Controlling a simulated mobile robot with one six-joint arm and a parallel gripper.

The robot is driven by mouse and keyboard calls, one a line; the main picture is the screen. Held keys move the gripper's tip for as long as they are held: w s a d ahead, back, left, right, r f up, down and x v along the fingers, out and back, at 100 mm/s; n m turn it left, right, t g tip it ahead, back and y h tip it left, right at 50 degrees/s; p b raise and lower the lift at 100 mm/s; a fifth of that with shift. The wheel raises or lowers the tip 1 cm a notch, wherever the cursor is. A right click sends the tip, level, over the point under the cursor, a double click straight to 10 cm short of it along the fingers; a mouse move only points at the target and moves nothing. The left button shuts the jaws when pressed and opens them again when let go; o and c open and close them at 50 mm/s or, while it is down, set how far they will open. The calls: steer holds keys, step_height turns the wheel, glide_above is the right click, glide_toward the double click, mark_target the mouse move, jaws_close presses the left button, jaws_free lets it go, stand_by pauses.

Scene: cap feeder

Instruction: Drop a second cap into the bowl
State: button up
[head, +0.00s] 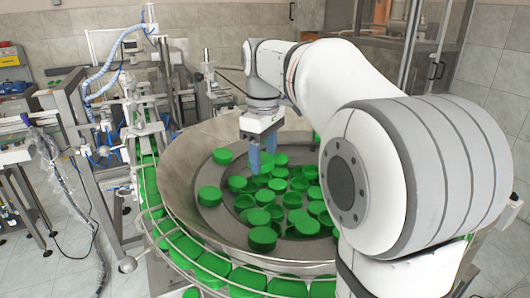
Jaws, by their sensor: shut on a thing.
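The bowl (178,180) is a wide, shallow metal dish in the head view, with a raised ring inside. Many green caps lie in it, some with the open side up and some with the closed top up. One cap (210,196) lies at the left on the outer ring, and another (263,238) stands at the front. My gripper (262,163) points down over the back part of the bowl, with blue fingers. It is shut on a green cap (267,158), which the fingers largely hide and which is hard to tell from the caps behind.
A curved track (215,264) filled with green caps runs around the bowl's left and front. Metal stands and hoses (100,85) rise at the left. My white arm covers the bowl's right side. A glass-doored cabinet (400,40) stands behind.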

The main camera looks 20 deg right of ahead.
mark_target(264, 159)
steer(key=o, duration=1)
step_height(264, 159, up, 8)
steer(key=shift+f, duration=0.1)
